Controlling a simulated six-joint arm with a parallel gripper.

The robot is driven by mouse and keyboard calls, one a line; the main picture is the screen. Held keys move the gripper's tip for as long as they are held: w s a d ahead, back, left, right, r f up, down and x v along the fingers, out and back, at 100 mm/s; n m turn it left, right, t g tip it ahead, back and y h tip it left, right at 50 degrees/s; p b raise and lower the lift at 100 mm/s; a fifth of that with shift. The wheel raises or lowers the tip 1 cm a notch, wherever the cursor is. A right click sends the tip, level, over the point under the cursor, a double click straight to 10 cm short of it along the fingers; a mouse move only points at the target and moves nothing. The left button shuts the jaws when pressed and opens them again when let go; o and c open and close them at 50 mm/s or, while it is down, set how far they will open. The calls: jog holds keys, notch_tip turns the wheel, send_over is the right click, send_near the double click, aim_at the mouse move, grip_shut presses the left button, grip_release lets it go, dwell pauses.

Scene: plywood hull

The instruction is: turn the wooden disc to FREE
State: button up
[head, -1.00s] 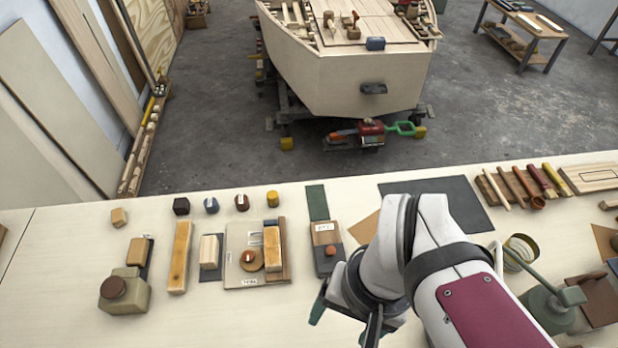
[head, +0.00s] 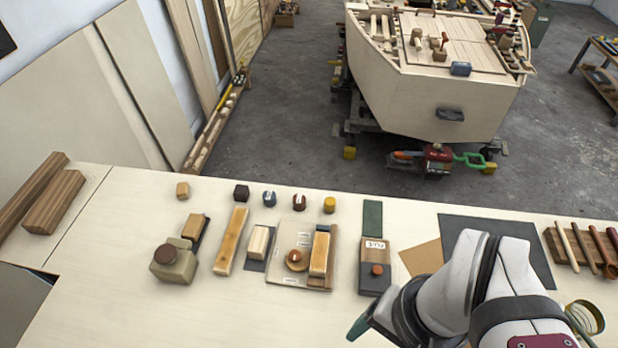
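A wooden disc (head: 296,261) with a small knob sits on a pale, square board (head: 283,278) on the bench. A light wooden block (head: 320,253) stands on a brown strip at the board's right side. Small markings show on the board, too small to read, so I cannot tell where the disc points. My gripper (head: 360,325) is at the lower middle, to the right of and nearer than the board, apart from it. Only a dark green tip shows clearly; my arm hides the rest.
A dark grey block with an orange knob (head: 377,269) stands between the board and my arm. Left are a pale block (head: 258,241), a long wooden bar (head: 231,241) and a beige box (head: 174,264). Several small pieces line the back. The bench front is clear.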

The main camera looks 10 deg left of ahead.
jog(key=w+n, duration=0.2)
jog(key=w+a+r+n, duration=0.1)
jog(key=w+n, duration=0.2)
jog(key=w+a+n, duration=0.1)
jog(key=w+n, duration=0.1)
jog(key=shift+w+a+r+n+h, duration=0.1)
jog(key=shift+w+r+n+h, duration=0.2)
jog(key=shift+n, duration=0.1)
jog(key=n+h, duration=0.1)
jog(key=n, duration=1.7)
send_over(294, 254)
notch_tip(294, 254, down, 5)
notch_tip(294, 254, down, 15)
jog(key=shift+r, duration=0.2)
jog(key=shift+f, duration=0.5)
jog(key=shift+c, duration=0.4)
grip_shut()
